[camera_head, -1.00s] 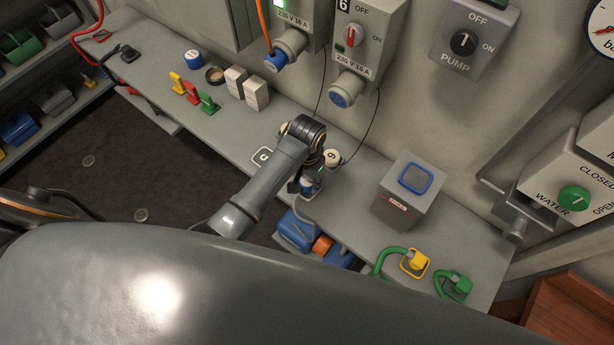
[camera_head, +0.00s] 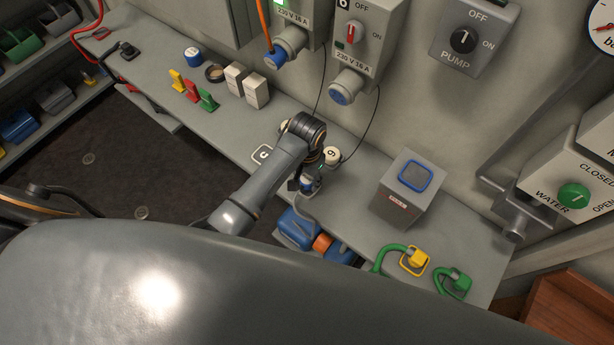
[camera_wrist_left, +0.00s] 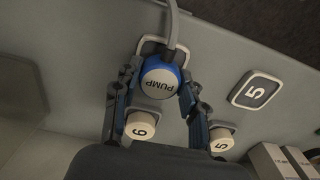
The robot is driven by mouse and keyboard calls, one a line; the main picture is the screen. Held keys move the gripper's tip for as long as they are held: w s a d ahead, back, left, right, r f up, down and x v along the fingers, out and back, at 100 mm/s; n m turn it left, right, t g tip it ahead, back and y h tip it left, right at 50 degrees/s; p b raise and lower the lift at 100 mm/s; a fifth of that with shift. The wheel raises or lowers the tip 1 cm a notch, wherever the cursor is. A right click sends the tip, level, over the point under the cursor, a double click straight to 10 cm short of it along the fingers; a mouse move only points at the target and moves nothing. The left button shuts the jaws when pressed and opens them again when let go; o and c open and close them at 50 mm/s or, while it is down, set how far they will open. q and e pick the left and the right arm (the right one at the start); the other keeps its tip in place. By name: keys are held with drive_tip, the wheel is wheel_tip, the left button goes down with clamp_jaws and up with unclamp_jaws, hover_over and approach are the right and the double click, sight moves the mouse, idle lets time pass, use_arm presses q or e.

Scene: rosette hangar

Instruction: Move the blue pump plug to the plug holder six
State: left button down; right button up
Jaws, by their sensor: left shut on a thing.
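The blue pump plug (camera_wrist_left: 160,78), with PUMP on its round end and a grey cable, is between the fingers of my left gripper (camera_wrist_left: 158,92). That gripper is shut on it. In the head view the plug (camera_head: 307,184) shows only partly under my left gripper (camera_head: 304,180), at the bench's front edge. In the left wrist view the plug covers most of a light-rimmed square, the plug holder six (camera_wrist_left: 149,46), beside a round cap marked 6 (camera_wrist_left: 140,125). Whether the plug touches the holder is hidden. My right gripper is not in view.
A square marked 5 (camera_wrist_left: 256,90) and a cap marked 5 (camera_wrist_left: 221,140) are beside it. A grey box with a blue-rimmed top (camera_head: 410,190) stands to the right on the bench. A blue pump (camera_head: 298,228) is below the edge. Wall sockets (camera_head: 345,88) are behind.

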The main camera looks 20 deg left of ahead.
use_arm(q)
drive_tip(key=shift+f, duration=0.45)
drive_tip(key=c, duration=0.7)
unclamp_jaws()
drive_tip(key=shift+o, duration=0.2)
